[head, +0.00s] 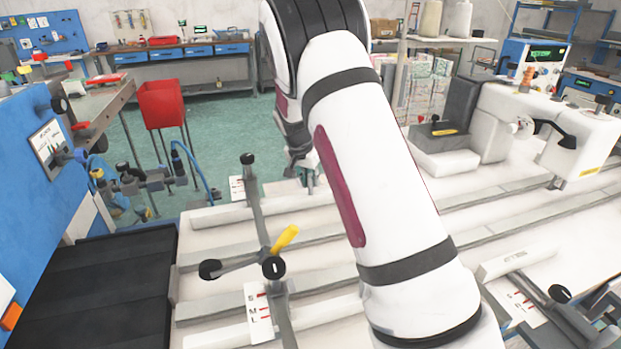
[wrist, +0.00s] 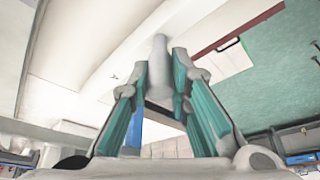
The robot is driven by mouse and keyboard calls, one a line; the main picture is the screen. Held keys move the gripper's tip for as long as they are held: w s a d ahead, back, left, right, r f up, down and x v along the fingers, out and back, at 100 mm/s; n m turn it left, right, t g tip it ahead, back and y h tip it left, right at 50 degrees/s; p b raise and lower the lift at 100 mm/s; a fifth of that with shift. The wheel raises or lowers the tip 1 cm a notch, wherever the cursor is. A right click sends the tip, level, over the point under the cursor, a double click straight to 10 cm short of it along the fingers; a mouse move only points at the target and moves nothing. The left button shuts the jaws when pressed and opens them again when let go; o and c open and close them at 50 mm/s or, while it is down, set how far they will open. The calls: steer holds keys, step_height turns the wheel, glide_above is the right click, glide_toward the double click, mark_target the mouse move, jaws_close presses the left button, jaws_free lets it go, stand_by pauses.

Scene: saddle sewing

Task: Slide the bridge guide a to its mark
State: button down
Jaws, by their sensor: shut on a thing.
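In the wrist view my gripper (wrist: 160,72) has its teal-padded fingers shut around a pale grey upright post (wrist: 159,48). Whether this post belongs to bridge guide a cannot be told. One grey guide bar (head: 260,225) with black knobs and a yellow lever (head: 285,238) lies across the pale rails left of my arm. A white card marked S, M, L (head: 259,312) with red lines sits beside its near end. Another guide (head: 545,296) with a black knob and a marked card (head: 518,297) shows at right.
Pale parallel rails (head: 225,213) run across the bench. A white sewing machine (head: 555,120) stands at the back right. A blue panel (head: 35,180) and black ribbed surface (head: 100,285) border the left.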

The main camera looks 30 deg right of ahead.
steer(key=s, duration=0.1)
steer(key=s+p, duration=0.1)
steer(key=s, duration=0.1)
steer(key=s+a, duration=0.1)
steer(key=s, duration=0.1)
steer(key=shift+p, duration=0.4)
steer(key=c, duration=1.5)
jaws_free()
steer(key=v, duration=1.2)
steer(key=shift+w, duration=0.1)
steer(key=shift+d, duration=0.1)
